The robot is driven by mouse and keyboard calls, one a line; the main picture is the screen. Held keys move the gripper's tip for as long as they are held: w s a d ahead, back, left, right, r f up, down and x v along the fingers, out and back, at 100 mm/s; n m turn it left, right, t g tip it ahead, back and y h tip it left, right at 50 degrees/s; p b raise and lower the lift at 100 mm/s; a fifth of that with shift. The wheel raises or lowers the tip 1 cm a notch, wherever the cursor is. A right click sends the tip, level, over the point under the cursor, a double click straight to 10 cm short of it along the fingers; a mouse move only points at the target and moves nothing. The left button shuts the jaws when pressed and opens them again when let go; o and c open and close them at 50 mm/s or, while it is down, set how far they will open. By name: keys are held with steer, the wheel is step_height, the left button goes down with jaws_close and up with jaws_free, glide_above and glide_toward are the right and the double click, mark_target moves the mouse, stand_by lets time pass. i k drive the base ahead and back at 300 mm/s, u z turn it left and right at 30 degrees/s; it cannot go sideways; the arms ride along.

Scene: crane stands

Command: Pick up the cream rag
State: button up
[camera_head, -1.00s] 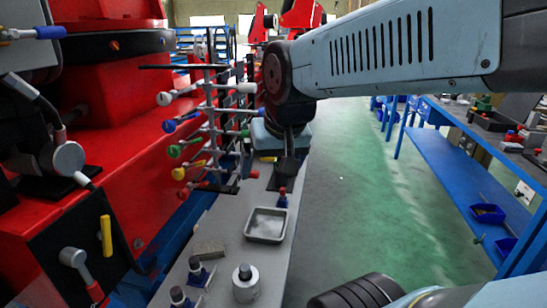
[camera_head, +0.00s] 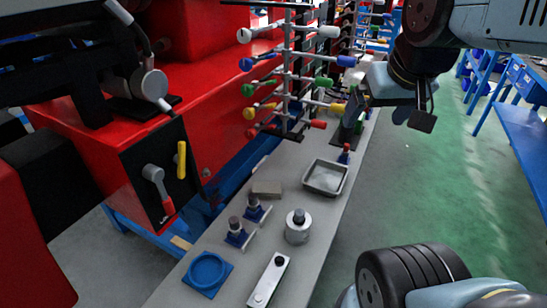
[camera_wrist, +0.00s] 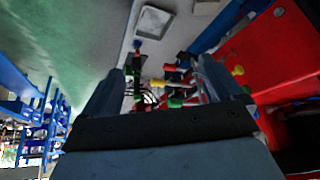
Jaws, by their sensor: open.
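A small flat beige-grey piece (camera_head: 267,189), which looks like the cream rag, lies on the grey bench top (camera_head: 318,228) left of a metal tray (camera_head: 325,178). In the wrist view a pale patch, probably the same piece (camera_wrist: 207,7), shows at the top edge, partly cut off. My gripper (camera_head: 418,112) is up and to the right of it, beyond the tray and over the green floor side. In the wrist view my gripper (camera_wrist: 165,78) has its two dark fingers wide apart with nothing held between them.
A rack of coloured-handled levers (camera_head: 290,80) stands behind the tray. A metal cylinder (camera_head: 298,226), blue-based fittings (camera_head: 237,233), a blue ring (camera_head: 208,271) and a white bar (camera_head: 269,281) stand in front.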

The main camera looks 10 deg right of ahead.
mark_target(264, 190)
steer(key=u, duration=0.05)
steer(key=k, duration=1)
steer(key=u, duration=0.25)
steer(key=i, duration=1)
steer(key=u, duration=0.1)
